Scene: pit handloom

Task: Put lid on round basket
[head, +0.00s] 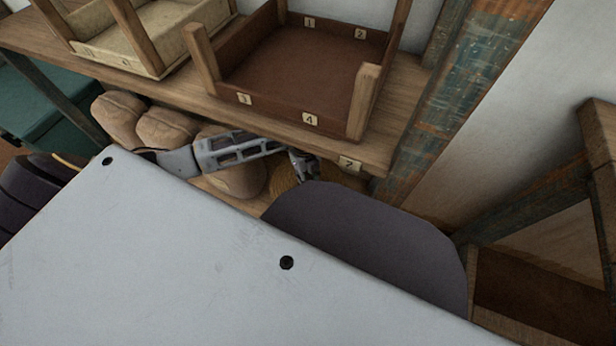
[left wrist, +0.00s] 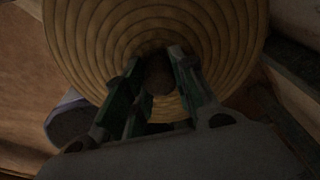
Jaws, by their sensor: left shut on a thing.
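The round lid shows in the left wrist view as a tan disc of coiled rings (left wrist: 225,35) with a dark knob (left wrist: 160,76) at its middle. My left gripper (left wrist: 160,85) has its two fingers closed on either side of that knob. In the head view my left gripper (head: 306,177) reaches in under the shelf, and a strip of the woven tan surface (head: 283,180) shows beside it. I cannot make out the round basket apart from the lid. My right gripper is not in view.
A wooden shelf (head: 385,140) with a number tag 7 (head: 349,164) hangs over my left gripper. It carries a brown open tray (head: 300,75) and a paler one (head: 115,45). Tan sacks (head: 165,128) lie left of the gripper. A worn post (head: 440,110) stands right.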

